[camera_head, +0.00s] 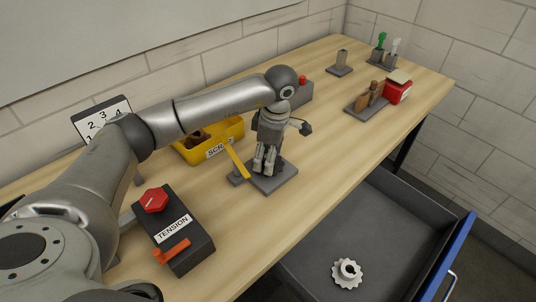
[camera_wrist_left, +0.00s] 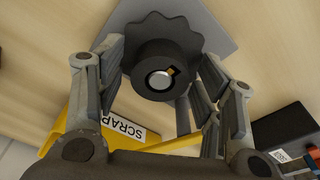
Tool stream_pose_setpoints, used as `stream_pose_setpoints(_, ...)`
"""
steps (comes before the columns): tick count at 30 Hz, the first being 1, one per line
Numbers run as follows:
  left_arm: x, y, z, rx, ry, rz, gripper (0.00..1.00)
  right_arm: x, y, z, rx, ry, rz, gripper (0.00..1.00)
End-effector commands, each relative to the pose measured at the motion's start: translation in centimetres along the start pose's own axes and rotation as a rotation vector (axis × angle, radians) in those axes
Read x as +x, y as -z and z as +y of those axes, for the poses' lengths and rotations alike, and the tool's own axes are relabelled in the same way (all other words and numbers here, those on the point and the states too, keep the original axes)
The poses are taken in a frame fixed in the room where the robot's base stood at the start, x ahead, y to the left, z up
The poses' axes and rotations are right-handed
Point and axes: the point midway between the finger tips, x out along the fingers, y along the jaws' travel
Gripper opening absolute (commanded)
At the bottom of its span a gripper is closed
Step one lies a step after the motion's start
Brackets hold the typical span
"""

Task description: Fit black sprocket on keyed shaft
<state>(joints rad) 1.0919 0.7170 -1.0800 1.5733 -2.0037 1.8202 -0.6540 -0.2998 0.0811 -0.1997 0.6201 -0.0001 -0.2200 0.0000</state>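The black sprocket (camera_wrist_left: 163,58), with toothed rim and round hub, is in the middle of the left wrist view, above a grey plate (camera_wrist_left: 215,22). A silver shaft end (camera_wrist_left: 159,79) with a small gold key (camera_wrist_left: 171,71) shows inside its bore. My left gripper (camera_wrist_left: 160,62) has one finger on each side of the sprocket, very close to its edges; I cannot tell whether they touch it. In the head view my left gripper (camera_head: 265,170) points down over the grey base plate (camera_head: 280,183) and hides the sprocket. My right gripper is not in view.
A yellow SCRAP bin (camera_head: 230,131) and a yellow bar (camera_head: 236,158) stand close beside my left gripper. A TENSION box (camera_head: 190,250) with red knob is nearer. An open drawer (camera_head: 395,235) holds a pale sprocket (camera_head: 347,273). Blocks and a red box (camera_head: 398,91) stand farther back.

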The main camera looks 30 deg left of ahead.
Motion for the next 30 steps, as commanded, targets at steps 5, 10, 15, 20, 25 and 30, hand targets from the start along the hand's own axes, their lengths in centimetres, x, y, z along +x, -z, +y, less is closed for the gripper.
stream_pose_setpoints(5,0.0,0.0,0.0,0.0,0.0,0.0,0.64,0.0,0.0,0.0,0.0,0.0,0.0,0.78)
stream_pose_setpoints(10,-0.4,0.0,0.0,0.0,-0.001,0.0,0.64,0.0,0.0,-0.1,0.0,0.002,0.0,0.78)
stream_pose_setpoints(15,-2.8,0.0,0.1,0.001,-0.005,-0.002,0.64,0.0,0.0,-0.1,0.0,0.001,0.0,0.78)
stream_pose_setpoints(20,-6.4,-0.1,0.1,0.001,-0.005,-0.002,0.64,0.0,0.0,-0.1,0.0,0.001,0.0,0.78)
stream_pose_setpoints(25,-9.7,0.0,0.1,0.0,-0.004,0.0,0.64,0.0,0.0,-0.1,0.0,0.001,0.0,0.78)
stream_pose_setpoints(30,-11.5,0.0,0.1,0.0,-0.002,0.0,0.64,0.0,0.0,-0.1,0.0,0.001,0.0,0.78)
